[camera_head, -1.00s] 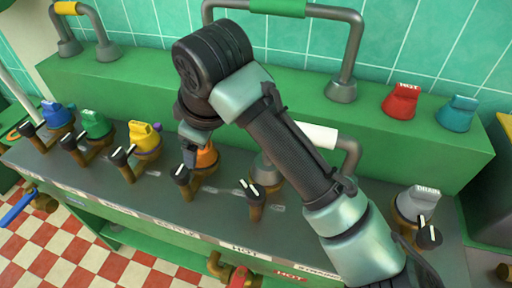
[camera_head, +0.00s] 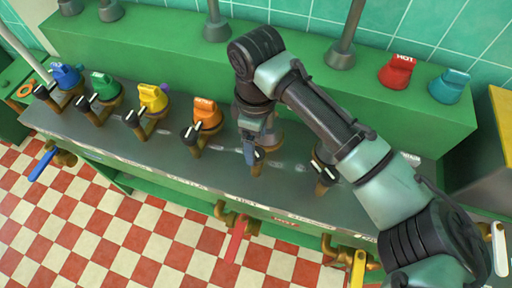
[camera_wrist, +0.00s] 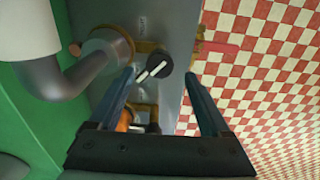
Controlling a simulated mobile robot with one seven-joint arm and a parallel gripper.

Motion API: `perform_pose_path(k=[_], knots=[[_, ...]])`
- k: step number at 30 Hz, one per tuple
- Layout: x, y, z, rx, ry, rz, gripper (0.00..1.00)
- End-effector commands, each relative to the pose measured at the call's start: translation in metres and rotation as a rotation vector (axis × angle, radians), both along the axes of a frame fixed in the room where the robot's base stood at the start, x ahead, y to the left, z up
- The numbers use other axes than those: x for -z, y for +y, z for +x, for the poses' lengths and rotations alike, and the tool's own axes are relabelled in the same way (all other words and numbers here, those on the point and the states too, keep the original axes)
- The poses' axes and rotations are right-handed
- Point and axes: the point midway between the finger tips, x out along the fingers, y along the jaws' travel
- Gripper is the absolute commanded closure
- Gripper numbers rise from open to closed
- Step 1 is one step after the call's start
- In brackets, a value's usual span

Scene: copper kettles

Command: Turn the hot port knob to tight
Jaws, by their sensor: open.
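In the wrist view, a black knob with white marks (camera_wrist: 153,68) sits on a brass port on the grey counter. I take it as the hot port knob; the small print beside it is unreadable. My gripper (camera_wrist: 159,76) is open, with one finger to each side of this knob, not visibly touching it. In the head view, my gripper (camera_head: 251,148) points down over this port (camera_head: 258,167), right of the orange-capped port, and largely hides its knob. A red cap marked HOT (camera_head: 396,72) stands on the green ledge.
Ports with blue (camera_head: 65,76), green (camera_head: 104,86), yellow (camera_head: 152,97) and orange (camera_head: 206,113) caps line the counter to the left. Another port (camera_head: 325,168) stands close on the right. A grey pipe (camera_wrist: 64,78) stands beside the knob. A red lever (camera_head: 237,240) hangs below the counter.

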Motion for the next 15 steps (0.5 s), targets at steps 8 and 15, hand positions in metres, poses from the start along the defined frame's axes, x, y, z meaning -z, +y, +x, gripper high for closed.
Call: perform_pose_path(k=[8,15], knots=[[0.039,0.0,0.0,0.0,0.001,0.0,0.19],[0.045,0.0,0.0,-0.001,-0.001,0.001,0.19]])
